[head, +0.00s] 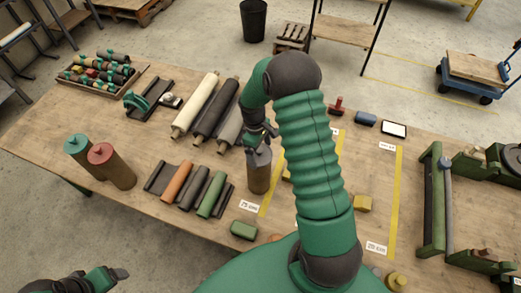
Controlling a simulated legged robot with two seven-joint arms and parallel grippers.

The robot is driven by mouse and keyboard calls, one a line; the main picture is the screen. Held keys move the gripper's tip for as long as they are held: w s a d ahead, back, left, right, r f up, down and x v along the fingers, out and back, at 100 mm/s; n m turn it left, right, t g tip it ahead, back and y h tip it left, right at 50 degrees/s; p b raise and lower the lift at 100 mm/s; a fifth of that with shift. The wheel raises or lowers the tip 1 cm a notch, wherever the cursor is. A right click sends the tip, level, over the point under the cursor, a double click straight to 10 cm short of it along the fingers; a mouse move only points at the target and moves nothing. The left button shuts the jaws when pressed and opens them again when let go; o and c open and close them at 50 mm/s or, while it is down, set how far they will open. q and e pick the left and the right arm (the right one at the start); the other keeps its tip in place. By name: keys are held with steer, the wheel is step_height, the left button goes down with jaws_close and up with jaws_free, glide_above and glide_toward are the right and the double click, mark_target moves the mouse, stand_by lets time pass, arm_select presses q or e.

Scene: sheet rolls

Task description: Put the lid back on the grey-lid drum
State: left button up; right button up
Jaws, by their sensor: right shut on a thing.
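The grey-lid drum (259,180) stands upright on the wooden table near the middle, a brown cylinder. My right gripper (259,146) is directly above it, pointing down, shut on the grey lid (259,157). The lid is at the drum's top; I cannot tell whether it is seated or slightly above the rim. My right forearm rises in front and hides part of the table to the right of the drum. My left gripper (122,273) is low at the bottom left, away from the drum; its jaw opening is unclear.
A teal-lid drum (78,147) and a red-lid drum (104,157) stand at the left. Several coloured rolls (178,182) lie just left of the grey-lid drum, with long rolls (215,110) behind. A green block (243,229) lies in front. Bare table (90,200) shows around the left drums.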

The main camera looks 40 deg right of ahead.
steer(key=shift+a, duration=0.15)
steer(key=shift+f, duration=0.1)
stand_by(0.4)
steer(key=o, duration=1.1)
steer(key=shift+r+p, duration=2.9)
steer(key=shift+r, duration=0.65)
